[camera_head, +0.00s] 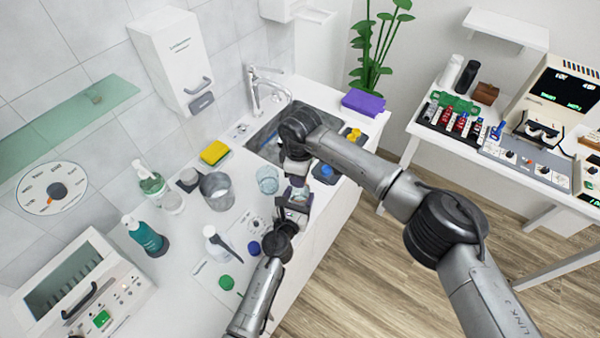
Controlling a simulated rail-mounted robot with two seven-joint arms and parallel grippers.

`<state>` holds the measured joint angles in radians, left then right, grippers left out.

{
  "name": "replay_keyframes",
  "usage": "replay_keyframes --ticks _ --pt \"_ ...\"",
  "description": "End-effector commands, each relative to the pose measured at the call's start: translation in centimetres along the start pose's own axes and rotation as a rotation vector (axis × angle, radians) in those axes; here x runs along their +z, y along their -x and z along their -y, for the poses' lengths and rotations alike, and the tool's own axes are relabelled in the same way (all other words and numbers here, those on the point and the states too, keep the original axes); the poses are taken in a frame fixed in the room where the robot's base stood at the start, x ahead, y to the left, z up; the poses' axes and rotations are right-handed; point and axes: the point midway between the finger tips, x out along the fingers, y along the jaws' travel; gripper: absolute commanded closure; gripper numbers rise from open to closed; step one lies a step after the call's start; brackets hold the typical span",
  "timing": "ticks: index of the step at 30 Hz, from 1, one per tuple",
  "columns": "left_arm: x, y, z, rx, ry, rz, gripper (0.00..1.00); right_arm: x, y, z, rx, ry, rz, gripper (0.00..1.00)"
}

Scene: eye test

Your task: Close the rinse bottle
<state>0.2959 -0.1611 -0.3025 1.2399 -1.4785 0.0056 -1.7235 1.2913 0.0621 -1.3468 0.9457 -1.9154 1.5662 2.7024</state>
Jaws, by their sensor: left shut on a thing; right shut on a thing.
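My two grippers meet over the counter near its front edge, right of the glass beaker. My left gripper (293,205) is below and shut on a small pale bottle (298,192), which looks like the rinse bottle. Only a narrow part of it shows between the jaws. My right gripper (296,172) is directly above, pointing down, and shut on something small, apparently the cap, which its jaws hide. I cannot tell whether cap and bottle touch.
A glass beaker (268,179), a metal cup (217,191) and a white bottle (215,244) stand nearby. A blue cap (253,247) and a green cap (226,282) lie on the counter (190,285). The sink (262,143) is behind my grippers.

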Motion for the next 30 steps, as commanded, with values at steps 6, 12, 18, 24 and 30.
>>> replay_keyframes --ticks 6,12,18,24,30 --pt "-0.07 0.02 -0.01 0.0 0.0 -0.001 1.0 -0.33 -0.03 0.29 -0.004 -0.281 -0.006 0.85" --pt "-0.08 0.02 0.02 0.0 0.0 -0.002 1.0 -0.12 0.01 0.14 -0.001 -0.367 -0.002 0.85" --pt "-0.09 0.02 0.03 0.0 0.0 -0.002 1.0 -0.09 0.04 0.1 0.0 -0.37 -0.002 0.85" --pt "-0.08 0.02 0.02 0.0 0.0 -0.002 1.0 -0.08 0.03 0.09 0.0 -0.369 -0.001 0.52" --pt "-0.08 0.02 0.01 0.0 0.0 -0.001 1.0 -0.03 -0.01 0.06 0.0 -0.369 -0.001 0.38"
